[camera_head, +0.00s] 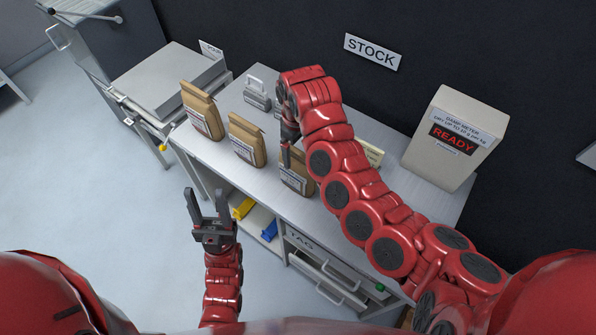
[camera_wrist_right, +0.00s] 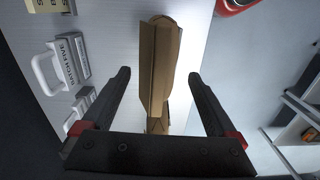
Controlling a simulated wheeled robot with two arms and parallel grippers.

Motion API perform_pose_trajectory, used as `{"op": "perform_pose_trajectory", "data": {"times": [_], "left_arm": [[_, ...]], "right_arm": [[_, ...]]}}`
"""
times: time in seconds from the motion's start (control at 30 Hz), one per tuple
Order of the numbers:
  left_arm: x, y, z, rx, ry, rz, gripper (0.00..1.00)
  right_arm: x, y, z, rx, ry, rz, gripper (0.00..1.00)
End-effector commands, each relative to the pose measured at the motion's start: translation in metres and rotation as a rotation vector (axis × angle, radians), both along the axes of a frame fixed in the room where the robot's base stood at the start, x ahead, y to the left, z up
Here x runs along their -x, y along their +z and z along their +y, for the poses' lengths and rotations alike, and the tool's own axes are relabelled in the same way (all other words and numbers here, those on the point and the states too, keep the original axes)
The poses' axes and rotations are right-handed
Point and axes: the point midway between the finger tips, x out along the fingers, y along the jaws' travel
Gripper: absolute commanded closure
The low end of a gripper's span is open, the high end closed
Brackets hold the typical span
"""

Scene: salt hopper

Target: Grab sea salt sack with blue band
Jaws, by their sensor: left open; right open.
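Three brown paper sacks with white labels stand on the metal table: a left sack (camera_head: 201,113), a middle sack (camera_head: 246,140) and a right sack (camera_head: 297,177). The left sack's label seems to have a reddish stripe; I cannot make out a blue band on any. My right gripper (camera_head: 287,150) is open, pointing down over the right sack and hiding part of it. In the right wrist view, a brown sack's folded top (camera_wrist_right: 160,65) appears between the open fingers (camera_wrist_right: 158,78), with gaps both sides. My left gripper (camera_head: 207,193) is open and empty in front of the table.
A damp meter (camera_head: 455,138) reading "READY" is at the table's right. Yellow (camera_head: 243,208) and blue (camera_head: 270,231) items lie on the shelf below.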

Motion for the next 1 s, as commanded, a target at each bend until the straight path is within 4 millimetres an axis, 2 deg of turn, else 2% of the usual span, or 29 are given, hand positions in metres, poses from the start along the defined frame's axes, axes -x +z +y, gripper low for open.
{"op": "perform_pose_trajectory", "data": {"times": [0.03,0.17,0.3,0.53,1.0], "left_arm": [[0.0,0.01,0.0,0.0,0.0,-0.001,0.5],[0.0,0.029,0.0,0.0,0.0,0.0,0.5],[0.0,0.034,0.0,0.0,0.0,0.0,0.5],[0.0,0.032,0.0,0.0,0.0,0.0,0.5],[0.0,0.032,0.0,0.0,0.0,0.0,0.5]], "right_arm": [[0.001,0.0,-0.001,0.001,-0.001,0.005,0.07],[0.002,-0.017,-0.003,-0.001,0.0,0.006,0.07],[0.001,-0.041,-0.003,0.001,0.002,0.004,0.07],[0.0,-0.046,-0.003,-0.003,-0.001,-0.001,0.09],[0.0,-0.046,-0.003,-0.002,-0.001,0.0,0.93]]}}
